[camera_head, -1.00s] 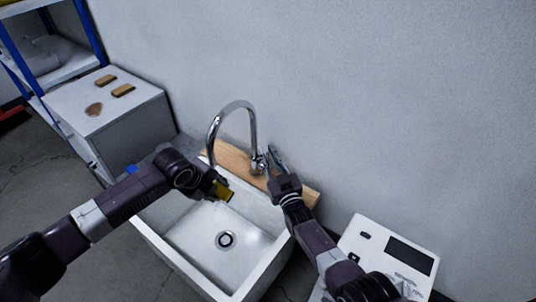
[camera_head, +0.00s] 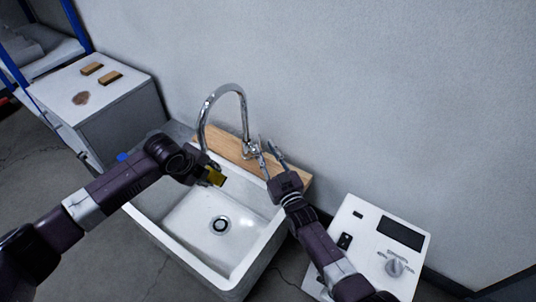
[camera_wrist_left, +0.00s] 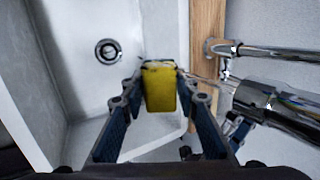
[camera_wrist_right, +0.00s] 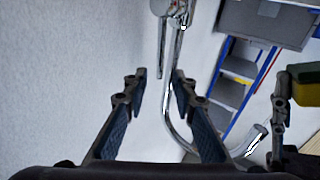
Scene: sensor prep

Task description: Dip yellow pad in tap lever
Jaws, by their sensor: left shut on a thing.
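The yellow pad (camera_head: 215,177) is held in my left gripper (camera_head: 207,172) above the sink basin. In the left wrist view the pad (camera_wrist_left: 159,88) sits between the two fingertips. The tap lever (camera_head: 263,163) is by the tap's base and also shows in the right wrist view (camera_wrist_right: 161,50). My right gripper (camera_head: 272,157) is open beside the lever. In the right wrist view the fingers (camera_wrist_right: 158,82) are apart with nothing clearly between them.
The white sink (camera_head: 165,243) has a wooden board (camera_head: 222,144) along its back. A white device with a knob (camera_head: 345,215) stands to the right. A cabinet (camera_head: 60,90) with two brown blocks is at the left, near a blue-framed shelf (camera_head: 62,30).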

